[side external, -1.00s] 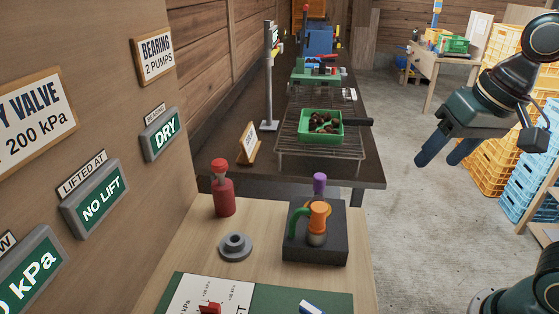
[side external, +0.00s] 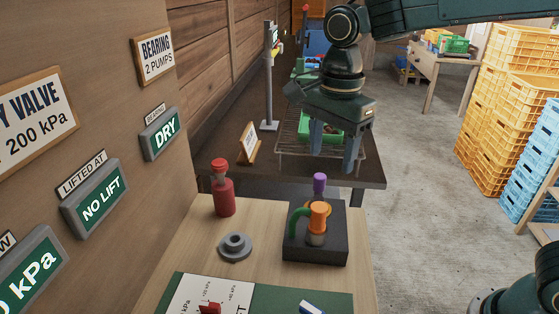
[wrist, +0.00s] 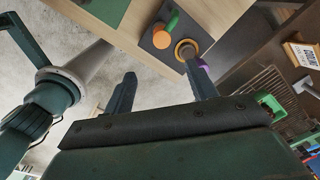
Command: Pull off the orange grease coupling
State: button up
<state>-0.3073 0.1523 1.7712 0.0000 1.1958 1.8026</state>
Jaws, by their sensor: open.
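The orange grease coupling (side external: 319,213) sits upright on a grey fitting on a dark square block (side external: 316,253) on the wooden bench. A green curved piece (side external: 298,217) joins its left side, and a purple-topped post (side external: 319,184) stands behind it. In the wrist view the orange coupling (wrist: 163,39) shows beyond the fingers, at the top. My gripper (side external: 333,160) is open and empty. It hangs above and behind the block, in front of the wire rack, apart from the coupling.
A red bottle-like pump (side external: 224,197) and a grey flanged ring (side external: 235,247) stand left of the block. A green crate (side external: 305,124) sits on a wire rack (side external: 287,153) behind.

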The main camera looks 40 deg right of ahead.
aim_at(319, 207)
jog(key=shift+w+a+f+m, duration=0.35)
jog(key=shift+w+a+m, duration=0.05)
jog(key=shift+a, duration=0.05)
jog(key=shift+f, duration=0.15)
jog(key=shift+f, duration=6.75)
grip_shut()
jog(key=shift+r, duration=0.65)
